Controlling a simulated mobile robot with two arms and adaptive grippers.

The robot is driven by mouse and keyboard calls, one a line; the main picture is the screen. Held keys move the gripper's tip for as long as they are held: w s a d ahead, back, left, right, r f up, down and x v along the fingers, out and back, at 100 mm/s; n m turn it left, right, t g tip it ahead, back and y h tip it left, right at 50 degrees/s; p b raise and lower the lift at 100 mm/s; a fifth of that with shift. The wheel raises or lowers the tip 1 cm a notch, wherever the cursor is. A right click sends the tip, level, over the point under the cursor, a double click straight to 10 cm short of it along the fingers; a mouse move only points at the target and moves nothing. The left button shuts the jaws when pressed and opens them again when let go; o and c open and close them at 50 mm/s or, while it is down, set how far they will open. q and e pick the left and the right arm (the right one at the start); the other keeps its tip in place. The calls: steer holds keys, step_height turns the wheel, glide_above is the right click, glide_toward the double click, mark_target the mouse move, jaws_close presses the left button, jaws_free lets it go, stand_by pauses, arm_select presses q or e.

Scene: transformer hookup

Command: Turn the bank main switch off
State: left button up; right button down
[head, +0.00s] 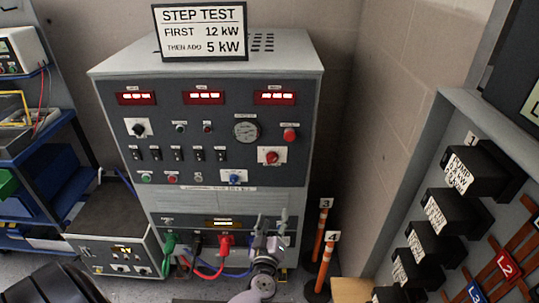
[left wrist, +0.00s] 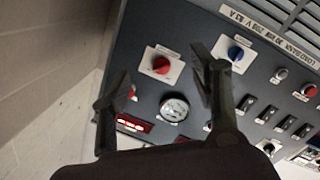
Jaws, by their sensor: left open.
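The grey load bank cabinet (head: 305,110) stands in the middle of the head view. On its dark panel, a red rotary knob on a white plate (head: 270,156) sits right of centre, with a blue knob (head: 235,179) below left. A black knob (head: 138,128) is at upper left. Labels are too small to read, so I cannot tell which is the main switch. My left gripper (head: 271,222) is open and empty, low in front of the cabinet. In the left wrist view its fingers (left wrist: 160,62) frame the red knob (left wrist: 161,65) from a distance; the blue knob (left wrist: 236,53) is beyond the right finger.
Green, black and red plugs with cables (head: 225,243) are at the cabinet's lower front. Orange posts (head: 321,235) stand at its right. A grey panel with black blocks (head: 478,170) fills the right side. A step test sign (head: 200,32) stands on top. A smaller box (head: 110,250) is at left.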

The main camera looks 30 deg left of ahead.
arm_select(q)
step_height(320, 180, up, 6)
steer(key=a+n+y, duration=0.2)
steer(key=n, duration=0.1)
steer(key=b, duration=0.1)
glide_toward(267, 160)
steer(key=shift+g, duration=0.4)
steer(key=x, duration=0.7)
steer(key=shift+d+r, duration=0.15)
steer(key=shift+r, duration=0.15)
steer(key=shift+w+a, duration=0.35)
steer(key=shift+w, duration=0.2)
steer(key=shift+a+r, duration=0.1)
steer(key=shift+a, duration=0.05)
arm_select(e)
steer(key=shift+w+d+f, duration=0.45)
steer(key=shift+w+d, duration=0.05)
steer(key=shift+d, duration=0.15)
steer(key=shift+d, duration=0.2)
